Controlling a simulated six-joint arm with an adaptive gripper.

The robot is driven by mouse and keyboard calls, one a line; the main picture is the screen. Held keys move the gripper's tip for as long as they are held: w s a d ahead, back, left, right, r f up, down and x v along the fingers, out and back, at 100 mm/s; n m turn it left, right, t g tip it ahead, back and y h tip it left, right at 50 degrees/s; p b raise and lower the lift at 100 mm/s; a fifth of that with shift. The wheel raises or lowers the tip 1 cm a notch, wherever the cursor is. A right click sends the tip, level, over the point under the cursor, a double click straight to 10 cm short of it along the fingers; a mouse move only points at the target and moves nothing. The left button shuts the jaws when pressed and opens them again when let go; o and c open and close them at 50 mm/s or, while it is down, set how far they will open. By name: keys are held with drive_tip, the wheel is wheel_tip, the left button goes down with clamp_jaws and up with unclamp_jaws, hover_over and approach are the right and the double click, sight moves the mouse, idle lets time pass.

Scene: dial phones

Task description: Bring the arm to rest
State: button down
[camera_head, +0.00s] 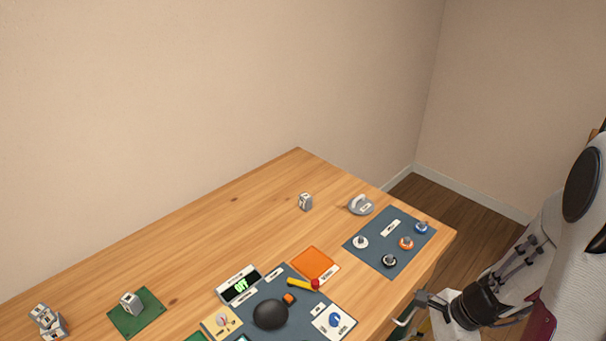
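My arm comes in from the right edge, past the right end of the wooden table (260,190). My gripper (422,303) is low in the picture, just beside the table's right edge, with its dark wrist behind it. The fingers are small and partly mixed with what lies behind them, so I cannot tell whether they are open or shut. I see nothing clearly held in it.
A blue-grey mat (368,252) with several knobs lies near the table's right corner. A green pad (150,315) is left. The table's back middle is clear.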

drive_tip(key=s+a+r+n+t+h, duration=0.1)
drive_tip(key=s+r+n, duration=0.2)
drive_tip(key=r+n, duration=0.3)
drive_tip(key=s+a+r+n+t+h, duration=0.1)
drive_tip(key=s+r+n, duration=0.3)
drive_tip(key=r, duration=0.7)
drive_tip(key=s+a+r+n+t+h, duration=0.2)
drive_tip(key=s+a+r+n, duration=0.1)
drive_tip(key=r+n, duration=0.5)
drive_tip(key=shift+s+a+r+n+h, duration=0.25)
drive_tip(key=shift+s+r+n+h, duration=0.1)
drive_tip(key=shift+s, duration=0.4)
idle(0.4)
